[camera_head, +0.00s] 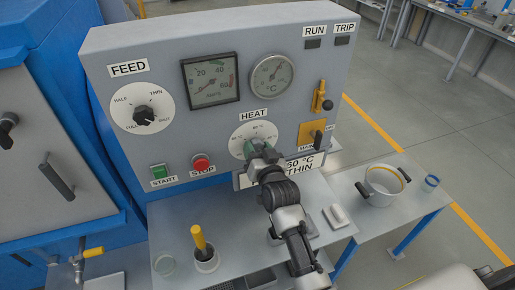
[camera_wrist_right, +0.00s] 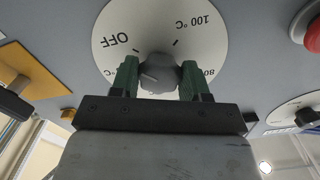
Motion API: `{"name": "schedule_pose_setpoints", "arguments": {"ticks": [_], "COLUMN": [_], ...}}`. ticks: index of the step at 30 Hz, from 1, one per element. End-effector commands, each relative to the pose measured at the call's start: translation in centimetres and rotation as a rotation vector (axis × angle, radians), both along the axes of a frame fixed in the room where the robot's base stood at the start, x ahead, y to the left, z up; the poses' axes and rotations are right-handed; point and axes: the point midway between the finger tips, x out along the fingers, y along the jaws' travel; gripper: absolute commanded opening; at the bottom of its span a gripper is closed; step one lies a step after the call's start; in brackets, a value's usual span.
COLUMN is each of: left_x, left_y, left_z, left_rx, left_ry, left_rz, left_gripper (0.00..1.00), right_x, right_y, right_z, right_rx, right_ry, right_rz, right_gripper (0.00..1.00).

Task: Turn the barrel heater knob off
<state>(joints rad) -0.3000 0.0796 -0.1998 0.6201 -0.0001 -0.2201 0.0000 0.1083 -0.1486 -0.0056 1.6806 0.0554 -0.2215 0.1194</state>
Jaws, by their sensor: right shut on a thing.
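The barrel heater knob is the dark knob (camera_wrist_right: 159,72) on the round white dial (camera_head: 240,137) labelled HEAT on the grey panel. My right gripper (camera_head: 257,149) is at this dial and hides most of the knob in the head view. In the right wrist view the green fingers of the right gripper (camera_wrist_right: 159,80) are on both sides of the knob and shut on it. That view is upside down; the OFF mark (camera_wrist_right: 116,39) and the 100 °C mark show on the dial. I cannot tell exactly where the knob points. My left gripper is not in view.
The FEED dial (camera_head: 143,110), green START button (camera_head: 159,171) and red STOP button (camera_head: 201,163) are left of the HEAT dial. A yellow switch plate (camera_head: 311,132) is to its right. A cup with a yellow handle (camera_head: 206,258) and a white pot (camera_head: 384,184) stand below.

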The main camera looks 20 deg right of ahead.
Motion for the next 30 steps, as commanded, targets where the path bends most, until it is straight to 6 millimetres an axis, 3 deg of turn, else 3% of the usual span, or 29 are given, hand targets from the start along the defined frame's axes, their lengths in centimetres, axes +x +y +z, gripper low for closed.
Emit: {"name": "schedule_pose_setpoints", "arguments": {"ticks": [12,13,18,26,30], "left_x": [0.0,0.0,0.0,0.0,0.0], "left_y": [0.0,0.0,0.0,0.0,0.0], "left_z": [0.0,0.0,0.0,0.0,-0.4], "left_rx": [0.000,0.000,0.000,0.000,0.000], "left_ry": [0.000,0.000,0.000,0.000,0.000], "left_rz": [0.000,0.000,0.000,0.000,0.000], "left_gripper": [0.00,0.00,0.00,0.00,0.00], "right_x": [-0.1,-0.1,0.0,-0.1,-1.1], "right_y": [0.0,0.0,0.0,0.0,0.0], "right_z": [-0.3,-0.3,-0.2,-0.1,-0.3], "right_rx": [0.013,0.013,0.011,0.010,0.010], "right_ry": [0.007,0.007,0.004,0.002,0.003], "right_rz": [0.001,0.001,0.000,0.001,0.000], "right_gripper": [0.22,0.47,0.71,0.71,0.71]}}
